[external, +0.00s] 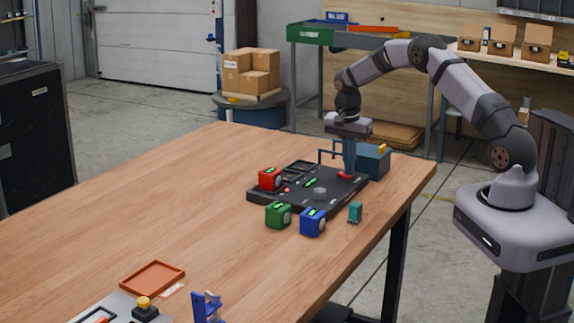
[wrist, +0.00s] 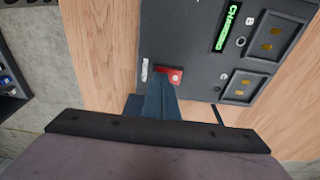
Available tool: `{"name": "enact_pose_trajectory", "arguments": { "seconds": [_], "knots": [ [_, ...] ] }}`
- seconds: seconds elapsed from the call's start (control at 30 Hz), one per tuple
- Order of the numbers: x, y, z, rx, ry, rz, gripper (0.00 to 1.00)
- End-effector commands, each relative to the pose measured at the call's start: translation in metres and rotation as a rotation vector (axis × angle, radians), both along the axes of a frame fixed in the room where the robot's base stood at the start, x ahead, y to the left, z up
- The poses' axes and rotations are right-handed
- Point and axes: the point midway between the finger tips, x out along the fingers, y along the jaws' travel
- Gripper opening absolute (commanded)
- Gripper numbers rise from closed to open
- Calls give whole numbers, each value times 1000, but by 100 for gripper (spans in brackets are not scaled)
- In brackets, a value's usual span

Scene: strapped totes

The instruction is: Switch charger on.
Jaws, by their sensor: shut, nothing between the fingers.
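The black charger (external: 320,203) lies on the wooden table and shows a green lit label in the wrist view (wrist: 213,62). In the wrist view the red switch (wrist: 174,75) is right at the tips of my gripper (wrist: 168,80). My gripper (external: 348,172) points down over the switch with its fingers shut and nothing between them. The fingertips hide part of the switch, and I cannot tell whether they touch it or which way it is set.
A red block (external: 270,179) sits on the charger's left part. A green block (external: 278,215), a blue block (external: 312,222) and a teal piece (external: 355,212) stand in front. A dark blue box (external: 373,160) is behind my gripper. The table's left side is largely clear.

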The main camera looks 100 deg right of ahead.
Motion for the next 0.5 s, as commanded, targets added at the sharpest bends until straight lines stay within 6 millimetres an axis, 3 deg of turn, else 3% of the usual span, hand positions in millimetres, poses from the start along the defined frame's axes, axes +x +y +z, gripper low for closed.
{"name": "enact_pose_trajectory", "arguments": {
  "seconds": [0.5],
  "knots": [
    [0,0,37,-2,-1,0,0]
  ]
}}
